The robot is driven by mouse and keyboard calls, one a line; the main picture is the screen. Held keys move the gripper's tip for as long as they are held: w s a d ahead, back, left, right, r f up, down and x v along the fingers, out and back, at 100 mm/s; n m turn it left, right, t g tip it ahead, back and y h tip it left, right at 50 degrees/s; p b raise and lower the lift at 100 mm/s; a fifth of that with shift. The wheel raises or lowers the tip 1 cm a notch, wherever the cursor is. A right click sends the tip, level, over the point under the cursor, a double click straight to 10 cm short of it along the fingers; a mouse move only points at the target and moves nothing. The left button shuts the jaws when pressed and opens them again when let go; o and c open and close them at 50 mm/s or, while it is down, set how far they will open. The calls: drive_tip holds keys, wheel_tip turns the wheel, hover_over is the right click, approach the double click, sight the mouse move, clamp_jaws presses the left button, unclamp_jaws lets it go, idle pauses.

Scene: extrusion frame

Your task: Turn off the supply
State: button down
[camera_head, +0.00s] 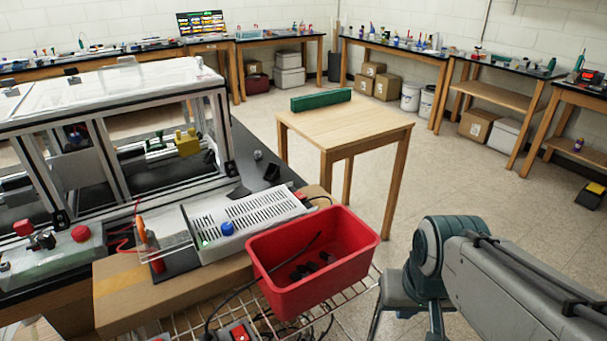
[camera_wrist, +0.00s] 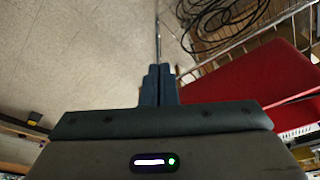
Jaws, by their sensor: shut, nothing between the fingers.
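A white power supply with a slotted metal cover (camera_head: 250,218) lies on a cardboard box in the head view. A blue knob (camera_head: 227,228) sits on its near end, with a small green spot beside it. Lower down, a box with a red rocker switch (camera_head: 239,333) is cut off by the bottom edge; its switch position is unclear. My gripper (camera_wrist: 158,72) shows in the wrist view with its dark fingers together and empty. It is beside the red bin (camera_wrist: 250,85), over the floor, and apart from the supply. In the head view I cannot make out the fingers.
The red bin (camera_head: 318,262) holds dark parts and a cable, right of the supply. Beneath it is a wire rack (camera_head: 345,309) with loose black cables (camera_wrist: 222,22). A framed enclosure (camera_head: 110,150) stands behind left.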

drive_tip(key=w+a+r+n+y+b, duration=0.1)
drive_tip(key=w+a+r, duration=0.3)
drive_tip(key=w, duration=0.6)
drive_tip(key=w+a+r+n+t+y+b, duration=0.1)
drive_tip(key=w+a+r+n, duration=0.2)
drive_tip(key=w+a, duration=0.4)
drive_tip(key=w+a+r+n+t+y+b, duration=0.1)
drive_tip(key=w+a+r+n, duration=0.2)
drive_tip(key=w, duration=0.9)
wheel_tip(320, 180, up, 3)
drive_tip(key=shift+w+a+f+b, duration=0.1)
drive_tip(key=shift+w+a+b, duration=0.3)
drive_tip(key=shift+a, duration=0.75)
hover_over(300, 195)
drive_tip(key=f, duration=0.9)
drive_tip(key=shift+s+d, duration=0.2)
drive_tip(key=shift+s, duration=0.15)
drive_tip(key=shift+s+d+f, duration=0.15)
drive_tip(key=shift+s+f, duration=0.05)
drive_tip(key=shift+f, duration=0.35)
drive_tip(key=shift+s+d+f, duration=0.1)
drive_tip(key=shift+s+f, duration=0.05)
drive_tip(key=shift+f, duration=0.4)
drive_tip(key=shift+s+d+f, duration=0.1)
drive_tip(key=shift+s+f, duration=0.1)
drive_tip(key=shift+f, duration=0.45)
